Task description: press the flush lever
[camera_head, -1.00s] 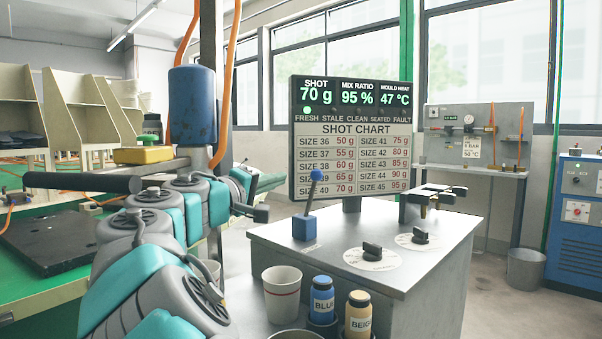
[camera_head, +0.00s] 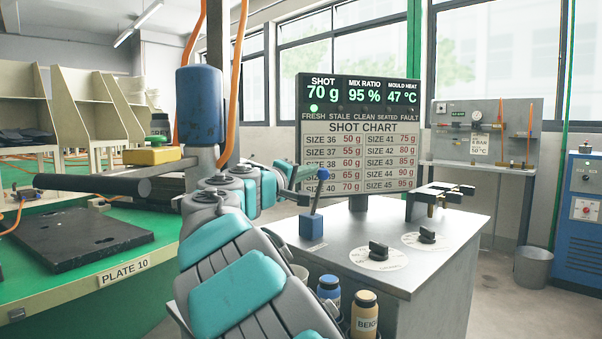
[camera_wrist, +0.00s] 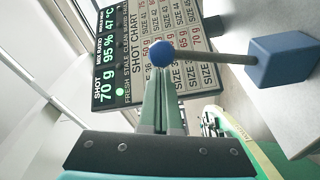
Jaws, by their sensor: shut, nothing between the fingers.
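The flush lever (camera_head: 317,197) is a thin stick with a blue ball on top, rising from a blue block (camera_head: 311,226) on the grey cabinet top. In the head view it leans slightly right. In the wrist view the ball (camera_wrist: 162,53) appears just past my fingertips, with the stick running right to the block (camera_wrist: 283,62). My gripper (camera_head: 308,171) is shut and empty, beside the ball on its left in the head view. Its closed fingers (camera_wrist: 162,90) point at the ball in the wrist view. I cannot tell whether they touch it.
The display board (camera_head: 359,135) stands behind the lever. Two black knobs (camera_head: 378,250) (camera_head: 428,234) and a dark fixture (camera_head: 443,193) are on the cabinet top. A blue jar (camera_head: 329,288) and a beige jar (camera_head: 364,312) sit at its front. A green bench is at left.

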